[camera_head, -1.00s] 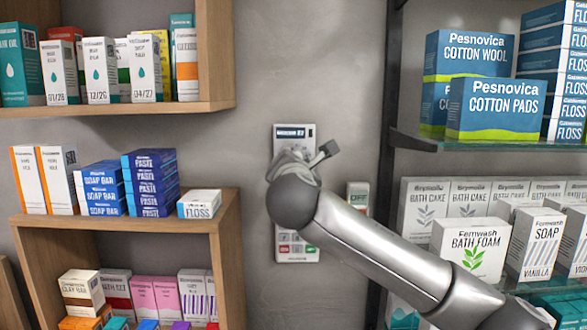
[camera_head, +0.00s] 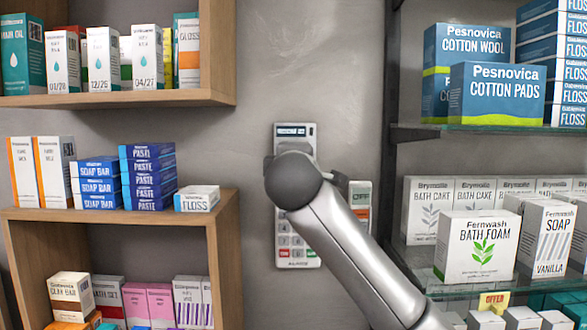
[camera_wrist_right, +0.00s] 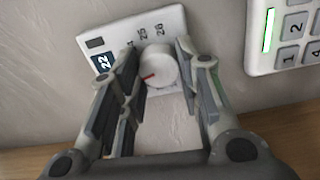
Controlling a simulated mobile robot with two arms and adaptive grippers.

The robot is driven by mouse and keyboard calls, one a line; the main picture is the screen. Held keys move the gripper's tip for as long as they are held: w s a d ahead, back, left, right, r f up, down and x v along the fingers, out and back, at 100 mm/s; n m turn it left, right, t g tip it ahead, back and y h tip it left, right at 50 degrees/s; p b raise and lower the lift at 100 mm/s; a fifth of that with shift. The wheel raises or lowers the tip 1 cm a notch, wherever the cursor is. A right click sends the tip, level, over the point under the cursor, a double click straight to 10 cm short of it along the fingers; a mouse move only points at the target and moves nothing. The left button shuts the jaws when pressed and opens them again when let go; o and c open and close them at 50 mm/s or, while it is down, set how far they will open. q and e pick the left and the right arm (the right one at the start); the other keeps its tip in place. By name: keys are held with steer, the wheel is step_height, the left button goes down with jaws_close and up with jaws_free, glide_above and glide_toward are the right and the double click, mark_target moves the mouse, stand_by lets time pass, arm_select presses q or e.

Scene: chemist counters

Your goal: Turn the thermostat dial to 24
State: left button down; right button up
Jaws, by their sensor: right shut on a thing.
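The thermostat (camera_wrist_right: 115,30) is a white wall panel in the right wrist view. It has a dark blue window reading 22 and printed numbers, with 25 and 26 legible. Its round white dial (camera_wrist_right: 160,63) has a red mark pointing to the lower left. My right gripper (camera_wrist_right: 158,72) is shut on the dial, with one finger on each side. The left finger covers part of the scale. In the head view, my right arm (camera_head: 325,225) hides the dial and the fingertips. My left gripper is out of view.
In the head view, a white wall panel (camera_head: 296,132) shows behind the arm, with a smaller OFF panel (camera_head: 360,194) beside it. A keypad (camera_wrist_right: 290,40) with a green light is right of the thermostat in the wrist view. Stocked wooden shelves (camera_head: 120,216) and glass shelves (camera_head: 480,141) flank the wall.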

steer(key=m+b, duration=0.2)
steer(key=m, duration=0.9)
steer(key=shift+f+b, duration=0.2)
steer(key=shift+b, duration=0.2)
stand_by(0.3)
steer(key=o, duration=1)
steer(key=shift+r, duration=0.15)
steer(key=s, duration=1.2)
